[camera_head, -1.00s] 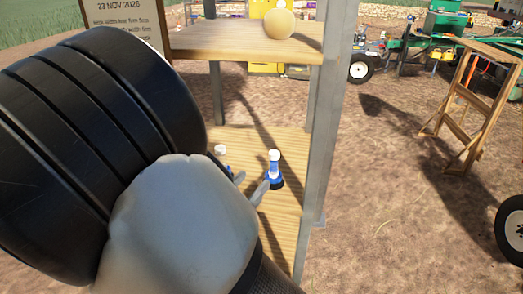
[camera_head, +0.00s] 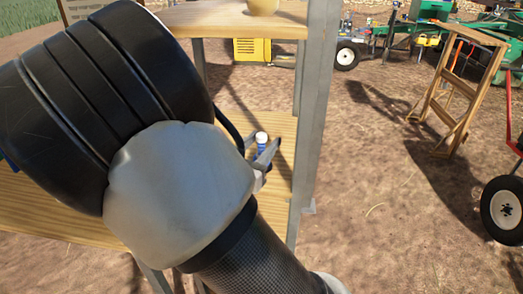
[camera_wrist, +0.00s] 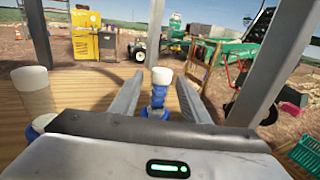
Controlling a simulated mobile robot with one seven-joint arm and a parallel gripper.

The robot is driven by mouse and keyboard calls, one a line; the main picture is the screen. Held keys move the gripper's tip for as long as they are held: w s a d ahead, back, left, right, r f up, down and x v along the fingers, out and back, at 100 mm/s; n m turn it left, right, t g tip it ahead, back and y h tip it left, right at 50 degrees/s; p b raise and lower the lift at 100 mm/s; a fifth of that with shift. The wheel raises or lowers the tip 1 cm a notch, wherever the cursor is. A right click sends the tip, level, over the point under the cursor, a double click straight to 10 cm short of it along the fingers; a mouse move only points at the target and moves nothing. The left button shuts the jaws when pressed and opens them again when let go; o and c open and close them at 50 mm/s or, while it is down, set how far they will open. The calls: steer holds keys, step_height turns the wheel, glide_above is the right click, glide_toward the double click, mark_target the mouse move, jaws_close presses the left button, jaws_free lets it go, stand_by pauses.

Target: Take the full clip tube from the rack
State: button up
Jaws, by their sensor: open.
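A tube with a white cap and blue contents (camera_wrist: 159,92) stands upright on the wooden shelf of the rack (camera_wrist: 85,82). In the wrist view it is between the two fingers of my gripper (camera_wrist: 160,76), with a gap on both sides. My gripper is open. In the head view the tube's white cap (camera_head: 262,137) shows between the fingers (camera_head: 261,152), and its lower part is partly hidden. A second tube (camera_wrist: 36,98), with a cream cap, a pale clear body and a blue base, stands to the left in the wrist view. My arm hides it in the head view.
A grey metal post (camera_head: 313,115) of the rack stands close to the right of my gripper. A wooden frame (camera_head: 455,85) and green machinery are farther right on bare ground.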

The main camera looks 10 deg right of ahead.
jaws_close()
